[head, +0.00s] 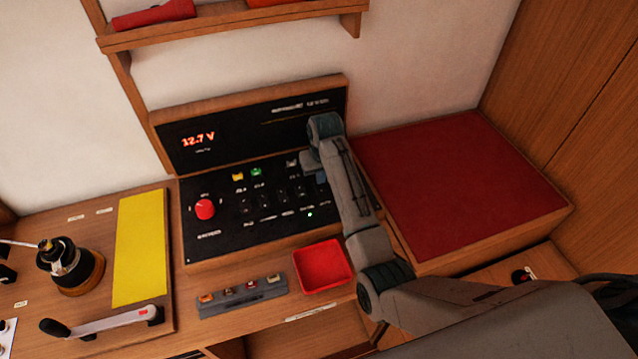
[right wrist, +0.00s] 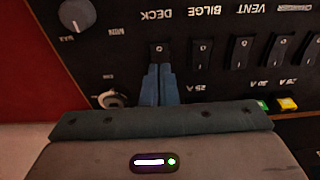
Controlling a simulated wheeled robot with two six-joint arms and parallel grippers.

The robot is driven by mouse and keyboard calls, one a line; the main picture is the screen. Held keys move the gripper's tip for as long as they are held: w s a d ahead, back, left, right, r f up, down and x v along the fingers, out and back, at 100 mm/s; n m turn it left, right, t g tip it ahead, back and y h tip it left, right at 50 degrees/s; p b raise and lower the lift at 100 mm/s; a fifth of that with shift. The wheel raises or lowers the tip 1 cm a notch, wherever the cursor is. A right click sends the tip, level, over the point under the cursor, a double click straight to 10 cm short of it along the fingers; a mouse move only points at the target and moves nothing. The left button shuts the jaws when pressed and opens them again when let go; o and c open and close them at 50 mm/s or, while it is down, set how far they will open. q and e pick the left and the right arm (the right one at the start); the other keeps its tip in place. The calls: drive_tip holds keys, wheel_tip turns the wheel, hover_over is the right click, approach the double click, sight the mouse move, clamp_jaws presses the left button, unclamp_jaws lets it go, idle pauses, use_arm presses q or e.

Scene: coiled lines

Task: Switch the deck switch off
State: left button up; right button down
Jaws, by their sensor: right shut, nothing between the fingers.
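The deck switch (right wrist: 159,50) is a black rocker under the label DECK, upside down in the right wrist view. My right gripper (right wrist: 160,70) is shut and empty, its blue fingertips right at the deck switch and covering part of it. I cannot tell whether they touch it or which way the rocker is tilted. In the head view my right gripper (head: 320,178) is over the right end of the black switch panel (head: 215,235) and hides the deck switch there. My left gripper is not in view.
Beside the deck switch are the bilge switch (right wrist: 201,53) and the vent switch (right wrist: 241,52). A red knob (head: 204,209) is at the panel's left. A red tray (head: 322,266) and a grey strip (head: 240,297) lie in front. A red cushion (head: 455,185) is to the right.

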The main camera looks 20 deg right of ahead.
sight(321, 190)
drive_tip(key=shift+r, duration=1.95)
